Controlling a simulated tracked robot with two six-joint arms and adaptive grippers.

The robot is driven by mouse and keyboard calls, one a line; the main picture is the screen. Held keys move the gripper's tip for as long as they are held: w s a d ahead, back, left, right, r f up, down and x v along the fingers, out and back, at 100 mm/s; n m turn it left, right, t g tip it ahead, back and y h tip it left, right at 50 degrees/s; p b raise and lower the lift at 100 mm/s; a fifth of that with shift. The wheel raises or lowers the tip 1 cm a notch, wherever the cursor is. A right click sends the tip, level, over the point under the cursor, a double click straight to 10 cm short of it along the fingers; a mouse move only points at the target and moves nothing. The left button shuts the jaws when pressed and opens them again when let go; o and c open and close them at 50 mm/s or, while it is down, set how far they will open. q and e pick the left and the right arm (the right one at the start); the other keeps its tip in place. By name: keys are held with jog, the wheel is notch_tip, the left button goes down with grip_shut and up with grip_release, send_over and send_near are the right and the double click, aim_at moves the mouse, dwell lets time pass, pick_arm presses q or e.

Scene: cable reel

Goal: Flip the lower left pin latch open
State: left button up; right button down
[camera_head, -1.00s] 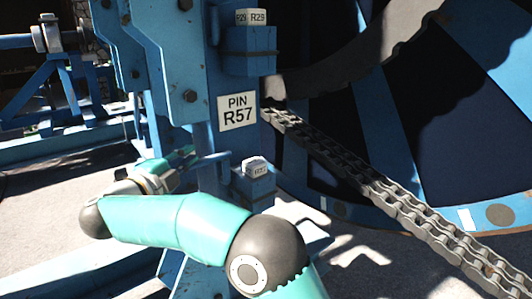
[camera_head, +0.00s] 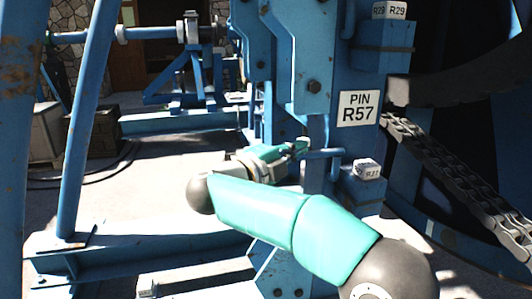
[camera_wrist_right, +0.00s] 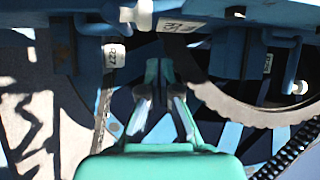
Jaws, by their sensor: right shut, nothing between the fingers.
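The lower pin latch shows in the head view as a bent blue bar handle (camera_head: 322,154) beside a blue block with a white-capped pin (camera_head: 367,170), below the PIN R57 plate (camera_head: 357,108). The handle sticks out to the left. My right gripper (camera_head: 303,147), teal, is at the handle's left end; I cannot tell whether it touches. In the wrist view its fingers (camera_wrist_right: 159,72) are shut and empty, right of a white-capped pin (camera_wrist_right: 113,55). My left gripper is not in view.
A block with white R29 tags (camera_head: 383,42) stands above. A heavy chain (camera_head: 455,180) and the large reel are on the right. Blue frame posts (camera_head: 85,120) stand at left, with a low blue beam (camera_head: 140,245) on the floor. Open concrete (camera_head: 160,165) lies between.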

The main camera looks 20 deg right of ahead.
jog(key=w+a+p, duration=0.1)
jog(key=w+a, duration=0.4)
jog(key=a, duration=0.1)
jog(key=shift+w+a+f, duration=0.15)
jog(key=shift+a+f, duration=0.05)
jog(key=shift+f, duration=0.2)
